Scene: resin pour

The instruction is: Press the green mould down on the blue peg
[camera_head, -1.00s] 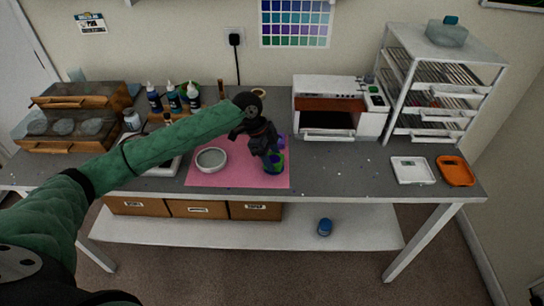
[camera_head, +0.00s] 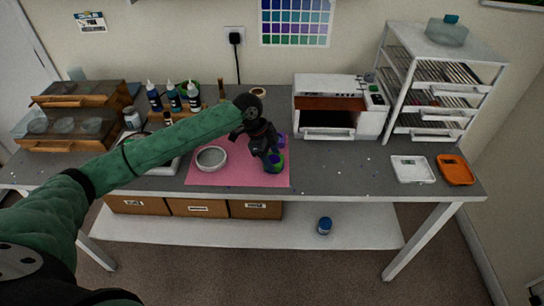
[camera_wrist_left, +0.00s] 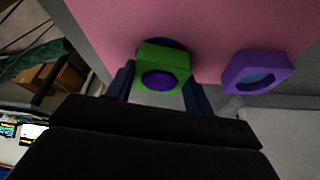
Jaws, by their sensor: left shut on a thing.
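The green mould (camera_wrist_left: 180,60) is between the fingers of my left gripper (camera_wrist_left: 160,78), which is shut on it. In the head view the gripper (camera_head: 273,158) is low over the right part of the pink mat, and the green mould (camera_head: 281,157) shows partly behind it. A blue-violet round face, which looks like the blue peg (camera_wrist_left: 158,81), fills the mould's opening in the wrist view. A dark blue edge shows behind the mould. I cannot tell how far down the mould sits. My right gripper is not in view.
A purple ring-shaped mould (camera_wrist_left: 236,76) lies close beside the green one on the pink mat (camera_head: 232,176). A round grey-white dish (camera_head: 211,159) sits left of the gripper. A white oven (camera_head: 327,133) stands behind to the right.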

